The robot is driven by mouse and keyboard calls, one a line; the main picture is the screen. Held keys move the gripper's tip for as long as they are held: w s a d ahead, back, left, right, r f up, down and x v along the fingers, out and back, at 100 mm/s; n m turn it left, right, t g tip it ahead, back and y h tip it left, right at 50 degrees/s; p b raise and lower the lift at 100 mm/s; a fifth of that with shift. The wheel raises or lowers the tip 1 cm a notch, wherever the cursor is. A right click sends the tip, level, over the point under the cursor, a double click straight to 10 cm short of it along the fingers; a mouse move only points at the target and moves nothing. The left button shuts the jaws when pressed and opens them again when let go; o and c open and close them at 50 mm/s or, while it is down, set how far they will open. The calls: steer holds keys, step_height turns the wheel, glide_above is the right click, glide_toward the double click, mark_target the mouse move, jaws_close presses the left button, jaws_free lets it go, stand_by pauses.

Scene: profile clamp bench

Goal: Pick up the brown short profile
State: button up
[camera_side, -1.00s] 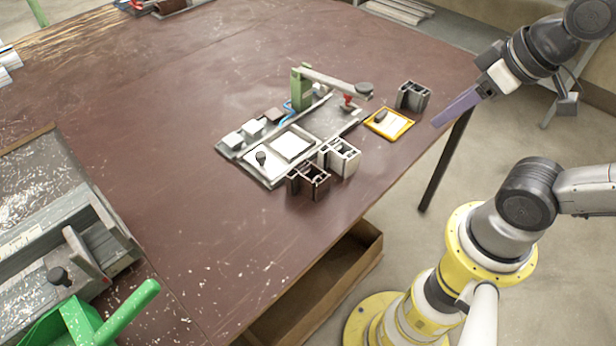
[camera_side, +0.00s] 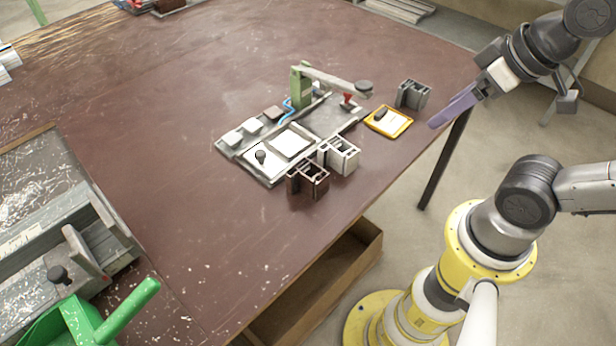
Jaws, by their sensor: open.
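The brown short profile (camera_side: 309,180) stands on the table at the front corner of the clamp fixture, beside a white profile (camera_side: 341,156). My gripper (camera_side: 436,121) is at the right, above and beyond the table's right edge, with purple fingers pointing down and left. It is open, empty and well apart from the brown profile. The two fingers overlap in this view, so the gap between them hardly shows.
The clamp fixture (camera_side: 262,166) has a green post and a lever (camera_side: 335,80) rising above its plate. A grey profile (camera_side: 413,95) and a yellow-framed tray (camera_side: 389,121) stand to its right. A green dustpan (camera_side: 75,318) and metal vise (camera_side: 65,240) are at left. The table's middle is clear.

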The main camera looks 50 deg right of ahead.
steer(key=shift+o, duration=1.3)
steer(key=w+r+n, duration=0.3)
steer(key=w+n, duration=0.1)
steer(key=n, duration=0.3)
steer(key=n+g, duration=0.4)
steer(key=n, duration=0.6)
glide_above(309, 176)
steer(key=s+d, duration=0.1)
steer(key=s, duration=0.1)
step_height(309, 176, down, 5)
steer(key=shift+n+g, duration=0.6)
steer(key=shift+g, duration=0.2)
steer(key=a+f, duration=0.1)
steer(key=f, duration=1.1)
steer(key=a+f, duration=0.1)
steer(key=f, duration=0.5)
steer(key=shift+w+a+f, duration=0.25)
steer(key=shift+a+f, duration=0.05)
steer(key=shift+f, duration=0.1)
